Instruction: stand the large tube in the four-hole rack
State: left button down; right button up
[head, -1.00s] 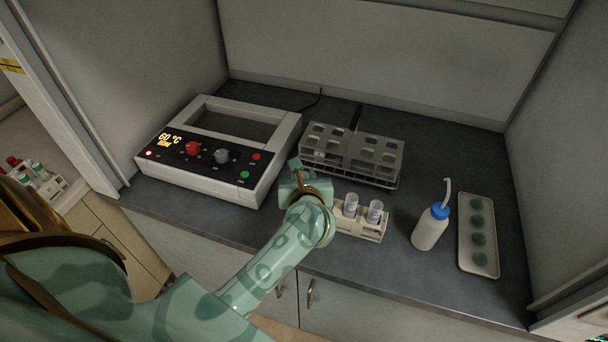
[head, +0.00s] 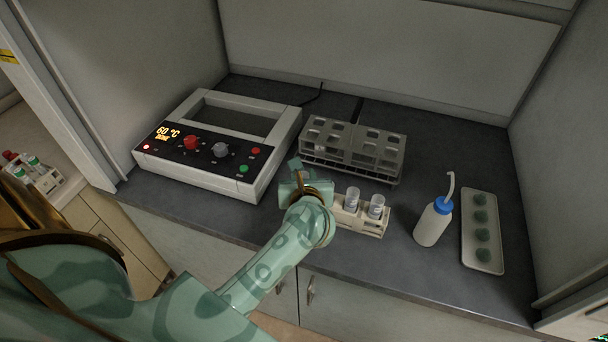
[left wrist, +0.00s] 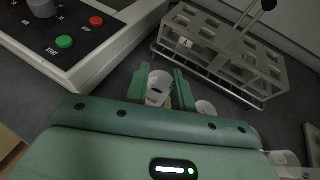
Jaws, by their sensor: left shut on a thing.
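My left gripper (head: 300,177) is low over the counter at the left end of a small beige rack (head: 368,224). In the left wrist view its two green fingers (left wrist: 160,90) are shut on a clear, whitish tube (left wrist: 157,84), seen from above with its mouth showing. The gripper hides this tube in the head view. Two white-capped tubes (head: 352,198) (head: 376,206) stand in the beige rack beside the gripper. The left end of that rack is hidden, so I cannot tell whether the held tube's base is in a hole. My right gripper is not in view.
A grey many-hole rack (head: 352,150) stands just behind. A heater with a lit display (head: 215,150) is at the left. A wash bottle (head: 433,222) and a tray of green pieces (head: 466,232) are at the right. Counter between beige rack and bottle is clear.

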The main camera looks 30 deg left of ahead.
pick_arm(q)
jog(key=shift+f, duration=0.15)
jog(key=c, duration=1.1)
grip_release()
jog(key=v, duration=0.7)
jog(key=shift+s, duration=0.2)
